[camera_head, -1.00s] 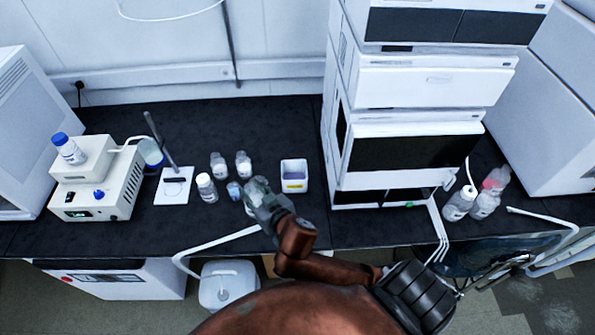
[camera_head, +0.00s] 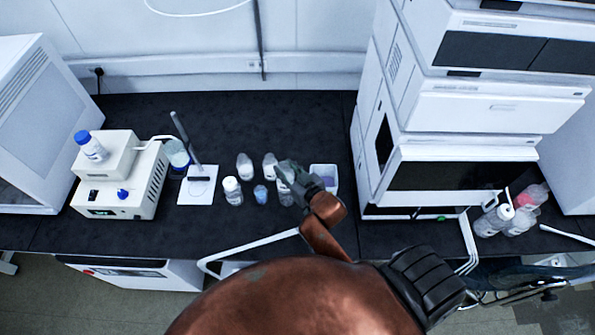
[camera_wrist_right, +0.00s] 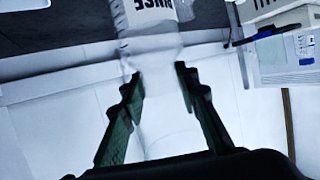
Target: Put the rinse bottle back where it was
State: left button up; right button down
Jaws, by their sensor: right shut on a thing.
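My right gripper (camera_head: 287,180) is over the bench, just left of a white open box. It is shut on the rinse bottle (camera_head: 286,197), a pale bottle that hangs partly hidden under the fingers. In the right wrist view my two dark green fingers (camera_wrist_right: 163,92) close around the bottle's white upper part, and the rinse bottle's label (camera_wrist_right: 152,8) shows the end of its word upside down. I cannot tell whether its base touches the bench. My left gripper is not in view.
Two clear bottles (camera_head: 244,166) (camera_head: 269,165) stand behind, a white-capped bottle (camera_head: 232,192) and a small blue vial (camera_head: 260,194) to the left. The white box (camera_head: 329,172) is close on the right, with the instrument stack (camera_head: 462,145) beyond. The bench (camera_head: 300,118) behind is clear.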

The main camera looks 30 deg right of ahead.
jog(key=shift+w+d+f, duration=0.35)
jog(key=shift+w+d, duration=0.2)
jog(key=shift+d, duration=0.05)
jog(key=shift+w+d+f, duration=0.35)
jog(key=shift+w+d, duration=0.2)
jog(key=w+d+f, duration=0.7)
jog(key=d+f, duration=0.1)
jog(key=f, duration=0.3)
jog(key=shift+w+f+b, duration=0.25)
jog(key=shift+f+b, duration=0.1)
jog(key=shift+f, duration=0.05)
jog(key=c, duration=1.9)
grip_release()
jog(key=shift+d+f, duration=0.1)
jog(key=shift+f, duration=0.05)
jog(key=shift+c, duration=0.2)
jog(key=o, duration=0.4)
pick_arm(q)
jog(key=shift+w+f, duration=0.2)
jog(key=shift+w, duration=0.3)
pick_arm(e)
jog(key=shift+o, duration=0.2)
